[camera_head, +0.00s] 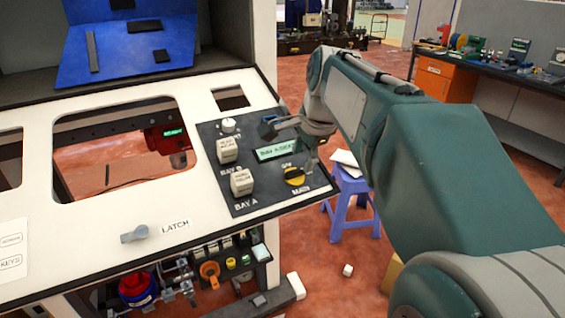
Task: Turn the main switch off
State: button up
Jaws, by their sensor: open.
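The main switch is a yellow rotary knob (294,176) with a dark bar across it. It sits low on the right of the dark control panel (222,190), above the label MAIN; small lettering above it is hard to read. My gripper (289,147) is open and empty, just above the panel's right part. One dark finger is to the upper left, near the green display (277,149); the other is to the right, just above the knob. The gripper appears apart from the knob, though the exact gap is unclear.
Two beige rocker switches, BAY B (228,149) and BAY A (242,182), and a white round knob (228,125) are left of the display. A grey latch knob (134,234) is on the white console face.

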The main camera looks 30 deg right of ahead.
aim_at(296, 171)
jog(key=f, duration=0.1)
jog(key=w+a+f, duration=0.1)
jog(key=f, duration=0.1)
jog(key=shift+w+a+f, duration=0.15)
jog(key=shift+w+f, duration=0.1)
jog(key=shift+f, duration=0.1)
jog(key=shift+w+d+f, duration=0.1)
jog(key=shift+d+f, duration=0.25)
jog(key=shift+d, duration=0.3)
jog(key=shift+a, duration=0.15)
grip_shut()
jog(key=shift+a, duration=0.1)
